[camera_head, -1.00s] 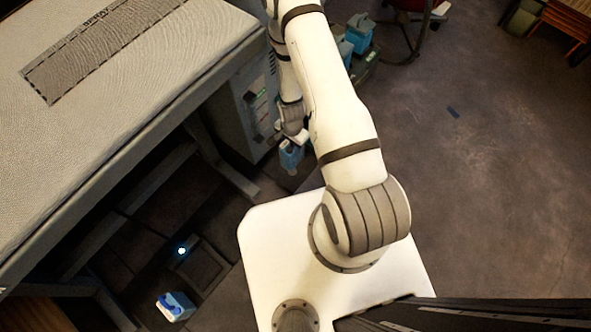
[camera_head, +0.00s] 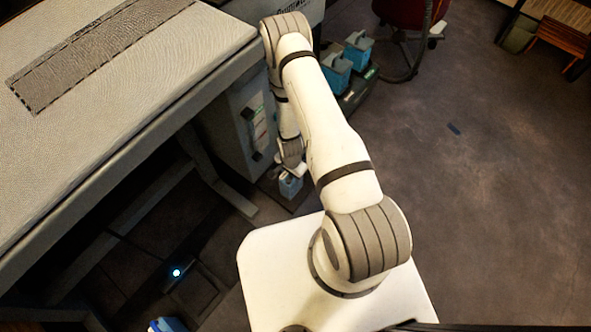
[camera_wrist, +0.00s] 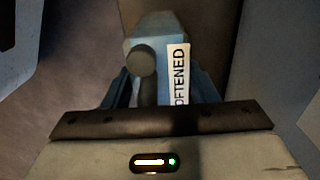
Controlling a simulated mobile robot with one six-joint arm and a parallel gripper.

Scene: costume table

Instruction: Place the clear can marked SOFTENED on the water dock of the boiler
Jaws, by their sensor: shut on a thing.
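A round dark knob shows beside the label. My gripper (camera_head: 291,172) is shut on this can. In the head view the can (camera_head: 290,187) hangs below my gripper, low beside the grey cabinet, over or on a dark square floor patch; I cannot tell whether it touches. The grey cabinet (camera_head: 246,125), with a green-lit gauge strip, looks like the boiler. The dock itself is not clearly distinguishable.
A padded pressing table (camera_head: 130,120) fills the left, its legs beside the cabinet. Two blue cans (camera_head: 337,72) stand on a dark tray behind my arm. Another blue can (camera_head: 165,325) is at the bottom left near a small light (camera_head: 176,272). Open floor lies right.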

